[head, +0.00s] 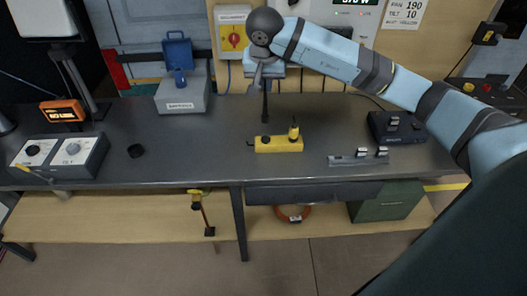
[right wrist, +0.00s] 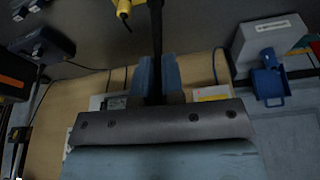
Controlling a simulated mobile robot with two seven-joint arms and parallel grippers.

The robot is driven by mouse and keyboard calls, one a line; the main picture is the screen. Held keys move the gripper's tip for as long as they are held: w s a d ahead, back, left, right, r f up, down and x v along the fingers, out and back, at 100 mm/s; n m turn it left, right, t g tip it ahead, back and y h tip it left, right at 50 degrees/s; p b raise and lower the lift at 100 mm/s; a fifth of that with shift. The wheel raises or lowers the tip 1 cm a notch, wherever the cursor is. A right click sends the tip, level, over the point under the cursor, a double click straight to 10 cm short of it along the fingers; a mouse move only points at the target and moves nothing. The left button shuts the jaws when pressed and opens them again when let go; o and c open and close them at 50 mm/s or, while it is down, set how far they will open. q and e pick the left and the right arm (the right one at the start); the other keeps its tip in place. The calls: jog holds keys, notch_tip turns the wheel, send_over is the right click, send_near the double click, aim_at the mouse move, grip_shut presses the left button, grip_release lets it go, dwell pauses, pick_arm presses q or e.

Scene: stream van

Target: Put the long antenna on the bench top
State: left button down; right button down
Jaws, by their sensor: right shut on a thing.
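The long antenna looks like a thin dark rod (head: 265,107). It is upright in the head view, above the back middle of the bench top (head: 350,130). My right gripper (head: 267,86) is shut on its upper part. In the right wrist view the rod (right wrist: 155,35) runs between the two blue fingers (right wrist: 157,75). Its lower end is just behind a yellow block (head: 278,145) in the head view; I cannot tell whether it touches the bench. My left gripper is not in view.
A two-dial unit (head: 60,155), a black ring (head: 136,151), a grey rail (head: 358,159) and a dark box (head: 396,126) also stand on the bench. Bare bench lies left of the yellow block.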

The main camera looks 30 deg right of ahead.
jog(key=shift+w+a, duration=0.15)
jog(key=shift+a, duration=0.05)
jog(key=shift+w+a+f, duration=0.1)
jog(key=shift+f, duration=0.1)
pick_arm(q)
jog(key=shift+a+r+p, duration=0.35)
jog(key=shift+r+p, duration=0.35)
jog(key=shift+p, duration=0.05)
pick_arm(e)
notch_tip(320, 180, down, 20)
jog(key=shift+r, duration=0.2)
jog(key=shift+f, duration=0.1)
jog(key=shift+f, duration=0.15)
jog(key=c, duration=1.2)
grip_release()
jog(key=shift+c, duration=0.2)
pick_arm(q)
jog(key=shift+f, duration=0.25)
